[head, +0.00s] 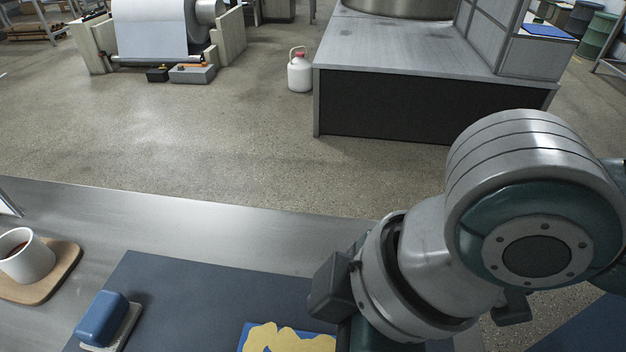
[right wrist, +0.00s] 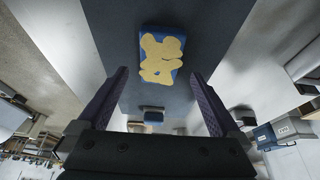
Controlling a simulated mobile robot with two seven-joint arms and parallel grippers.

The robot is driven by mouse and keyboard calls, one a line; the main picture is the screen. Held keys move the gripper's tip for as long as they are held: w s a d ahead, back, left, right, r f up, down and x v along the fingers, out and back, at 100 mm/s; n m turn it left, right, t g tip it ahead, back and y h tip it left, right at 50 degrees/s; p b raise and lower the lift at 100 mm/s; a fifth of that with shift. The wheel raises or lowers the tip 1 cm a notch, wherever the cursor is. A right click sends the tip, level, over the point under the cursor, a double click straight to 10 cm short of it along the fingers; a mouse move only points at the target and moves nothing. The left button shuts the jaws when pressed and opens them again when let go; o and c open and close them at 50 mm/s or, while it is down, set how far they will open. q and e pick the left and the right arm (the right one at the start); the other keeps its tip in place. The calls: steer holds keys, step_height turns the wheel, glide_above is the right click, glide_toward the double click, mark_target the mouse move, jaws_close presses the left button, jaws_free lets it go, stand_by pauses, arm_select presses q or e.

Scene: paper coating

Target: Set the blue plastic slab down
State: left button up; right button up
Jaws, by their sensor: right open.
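The blue slab (head: 245,337) has pale yellow patches over its top. It lies on the dark blue-grey mat (head: 180,290) at the bottom edge of the head view, partly cut off. In the right wrist view the slab (right wrist: 147,33) shows whole, between and beyond the fingertips. My right gripper (right wrist: 158,72) is open, with a gap between each finger and the slab. Its fingers are hidden behind my arm in the head view. My left gripper is not in view.
A blue block on a white base (head: 103,318) sits on the mat's left part. A white cup (head: 30,262) with dark red contents stands on a wooden board (head: 62,270) at the left. The metal tabletop (head: 200,225) behind the mat is clear.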

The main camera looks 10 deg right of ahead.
step_height(320, 180, up, 7)
steer(key=s+d+m+t, duration=0.1)
steer(key=s+m+t, duration=0.1)
steer(key=m, duration=0.2)
steer(key=s+d+f+m+h, duration=0.1)
steer(key=s+d+m+h, duration=0.1)
steer(key=d, duration=0.5)
steer(key=s+d+f+m+h, duration=0.1)
steer(key=s+d+m+h, duration=0.1)
steer(key=s+d+m, duration=0.2)
steer(key=d+m+p, duration=0.1)
steer(key=d+m, duration=0.1)
steer(key=d, duration=0.1)
steer(key=shift+s, duration=0.1)
